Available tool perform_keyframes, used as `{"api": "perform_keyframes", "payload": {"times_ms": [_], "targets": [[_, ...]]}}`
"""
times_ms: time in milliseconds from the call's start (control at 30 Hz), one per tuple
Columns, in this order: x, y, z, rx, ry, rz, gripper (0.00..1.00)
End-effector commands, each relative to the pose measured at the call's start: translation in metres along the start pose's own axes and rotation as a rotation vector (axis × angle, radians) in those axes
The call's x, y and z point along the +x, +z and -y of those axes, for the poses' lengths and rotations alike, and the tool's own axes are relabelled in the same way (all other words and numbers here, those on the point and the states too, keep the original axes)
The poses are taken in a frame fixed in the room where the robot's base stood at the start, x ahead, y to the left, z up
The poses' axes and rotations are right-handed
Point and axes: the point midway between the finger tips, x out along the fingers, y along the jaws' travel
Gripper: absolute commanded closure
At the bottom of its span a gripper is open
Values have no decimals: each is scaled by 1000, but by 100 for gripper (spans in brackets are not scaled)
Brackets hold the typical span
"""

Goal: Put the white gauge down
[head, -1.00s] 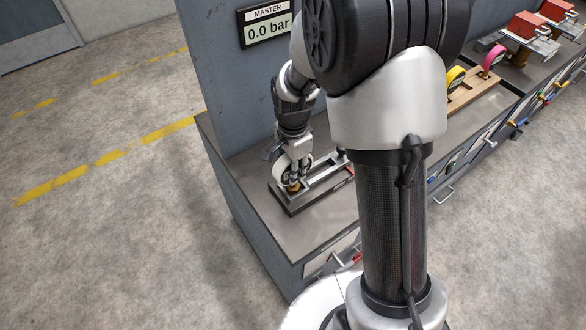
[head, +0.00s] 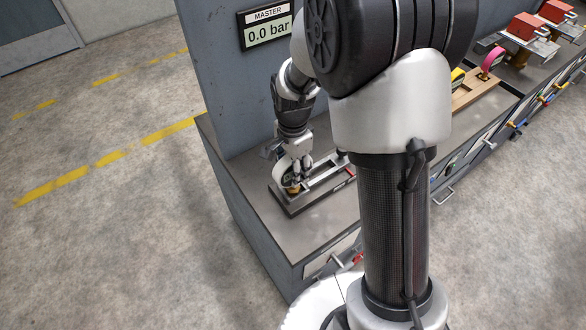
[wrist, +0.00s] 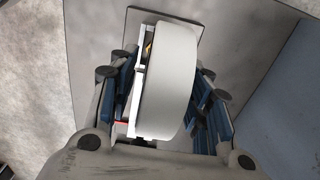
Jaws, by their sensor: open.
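The white gauge (wrist: 166,80) stands between the fingers of my gripper (wrist: 165,110) in the wrist view, its round white rim facing the camera. My gripper is open, with blue-padded fingers on both sides of the gauge and a gap at its right side. In the head view the gauge (head: 283,176) sits at the near-left end of a dark metal stand (head: 298,206) on the bench, with my gripper (head: 297,176) around its upper part. The gauge's lower fitting is mostly hidden in the wrist view.
A display reading 0.0 bar (head: 267,29) hangs on the grey panel behind the bench (head: 245,205). To the right, a wooden rack (head: 478,91) holds a yellow and a pink gauge (head: 492,60). Red blocks (head: 524,24) stand farther back. The bench front-left is clear.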

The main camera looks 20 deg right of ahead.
Motion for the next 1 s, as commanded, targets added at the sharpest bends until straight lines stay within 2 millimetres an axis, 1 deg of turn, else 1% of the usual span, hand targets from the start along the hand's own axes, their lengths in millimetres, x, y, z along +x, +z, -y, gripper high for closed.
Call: {"api": "perform_keyframes", "payload": {"times_ms": [33, 300, 433, 667, 767, 833, 867, 900, 967, 1000], "targets": [[-12, 0, 1, 0, -3, -1, 55], [-72, 0, 1, 0, -5, -1, 55], [-93, 0, 1, 0, -3, -1, 55], [-115, 1, -2, -19, -8, -3, 55], [-136, 4, -13, -97, -37, -14, 55], [-157, 9, -28, -196, -68, -30, 55], [-168, 12, -36, -247, -85, -40, 55], [-181, 15, -49, -322, -105, -55, 55], [-199, 22, -69, -440, -135, -81, 55], [-209, 26, -83, -519, -154, -100, 55]]}}
